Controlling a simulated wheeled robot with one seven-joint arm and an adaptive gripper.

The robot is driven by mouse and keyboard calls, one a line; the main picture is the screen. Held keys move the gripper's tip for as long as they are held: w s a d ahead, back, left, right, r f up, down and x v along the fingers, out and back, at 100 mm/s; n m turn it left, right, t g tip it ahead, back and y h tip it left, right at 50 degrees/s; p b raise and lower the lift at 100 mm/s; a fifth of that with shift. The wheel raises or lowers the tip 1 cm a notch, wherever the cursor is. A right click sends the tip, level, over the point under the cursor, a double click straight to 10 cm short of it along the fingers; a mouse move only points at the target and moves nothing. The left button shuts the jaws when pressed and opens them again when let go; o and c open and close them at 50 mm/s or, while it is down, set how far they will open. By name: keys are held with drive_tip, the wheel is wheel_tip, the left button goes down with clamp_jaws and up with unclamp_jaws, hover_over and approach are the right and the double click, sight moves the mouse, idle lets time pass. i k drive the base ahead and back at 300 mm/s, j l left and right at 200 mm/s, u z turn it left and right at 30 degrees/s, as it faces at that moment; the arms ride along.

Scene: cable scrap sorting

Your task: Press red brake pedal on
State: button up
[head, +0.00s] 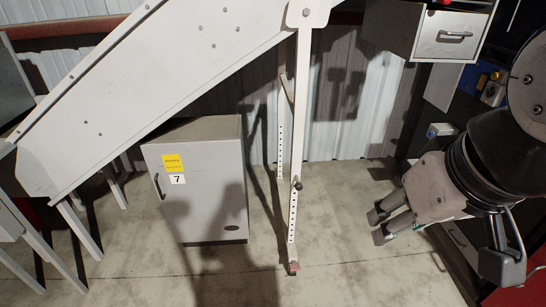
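A small red piece (293,268) sits at the floor end of the white perforated leg (302,140). It may be the red brake pedal. It is too small to tell whether it is pressed. My gripper (443,246) is at the lower right, to the right of the red piece and apart from it. Its grey fingers are spread, some to the left and one to the right, with nothing seen between them.
A sloped white conveyor frame (130,110) crosses the upper left. A grey cabinet (205,187) labelled 7 stands beneath it. A drawer unit (446,36) is at the top right. Red material (518,292) shows at the bottom right. Concrete floor (350,260) is clear between leg and gripper.

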sight(295, 266)
drive_tip(key=k+l+u, duration=0.25)
drive_tip(key=k+l, duration=0.25)
drive_tip(key=l, duration=0.25)
drive_tip(key=k+l+u, duration=0.25)
drive_tip(key=k+l, duration=0.3)
drive_tip(key=l, duration=0.15)
drive_tip(key=i+j, duration=0.3)
drive_tip(key=i, duration=0.2)
drive_tip(key=i+j, duration=0.3)
drive_tip(key=i, duration=0.2)
drive_tip(key=i+j, duration=0.3)
drive_tip(key=i, duration=0.2)
